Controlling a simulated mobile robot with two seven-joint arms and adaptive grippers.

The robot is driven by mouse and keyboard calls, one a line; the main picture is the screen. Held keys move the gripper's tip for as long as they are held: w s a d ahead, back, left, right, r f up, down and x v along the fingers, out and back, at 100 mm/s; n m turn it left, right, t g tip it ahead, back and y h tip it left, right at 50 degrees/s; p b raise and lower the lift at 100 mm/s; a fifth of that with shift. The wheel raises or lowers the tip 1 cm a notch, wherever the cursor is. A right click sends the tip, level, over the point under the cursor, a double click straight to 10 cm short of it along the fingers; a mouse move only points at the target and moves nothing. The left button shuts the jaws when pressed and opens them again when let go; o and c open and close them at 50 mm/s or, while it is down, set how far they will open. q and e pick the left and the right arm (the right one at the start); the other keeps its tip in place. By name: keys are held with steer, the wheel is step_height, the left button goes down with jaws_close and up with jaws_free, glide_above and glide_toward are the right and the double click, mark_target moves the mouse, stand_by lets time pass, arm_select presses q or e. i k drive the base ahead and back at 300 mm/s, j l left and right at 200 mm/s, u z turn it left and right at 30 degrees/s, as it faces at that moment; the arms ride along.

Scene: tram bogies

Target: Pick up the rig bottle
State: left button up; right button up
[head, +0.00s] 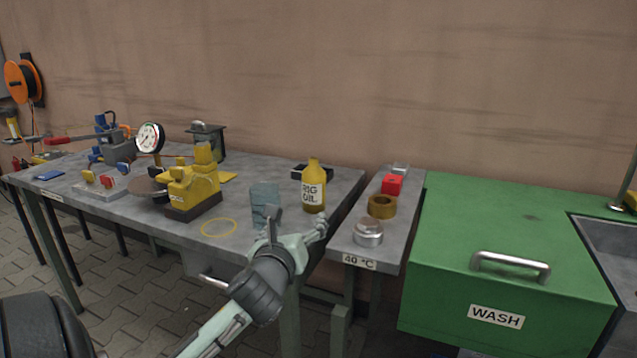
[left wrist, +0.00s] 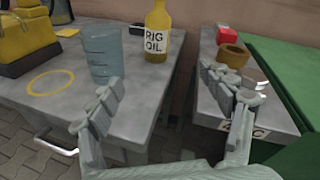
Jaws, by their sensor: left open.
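The rig bottle (head: 313,187) is yellow with a white label reading "RIG OIL" and stands upright near the right end of the grey workbench. It also shows at the top middle of the left wrist view (left wrist: 158,35). My left gripper (head: 297,226) is open and empty, in front of the bench's front right corner, apart from the bottle. In the left wrist view its two fingers (left wrist: 175,100) are spread wide, with the bottle beyond and between them. My right gripper is not in view.
A translucent blue-grey beaker (head: 265,203) stands left of the bottle, and a black box (head: 322,172) is behind it. A yellow pump (head: 195,185) is further left. A narrow side table (head: 350,237) holds a metal tin, a brass ring and a red block. A green wash cabinet (head: 480,235) stands right.

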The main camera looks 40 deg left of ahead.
mark_target(313, 178)
steer(key=i+j, duration=0.75)
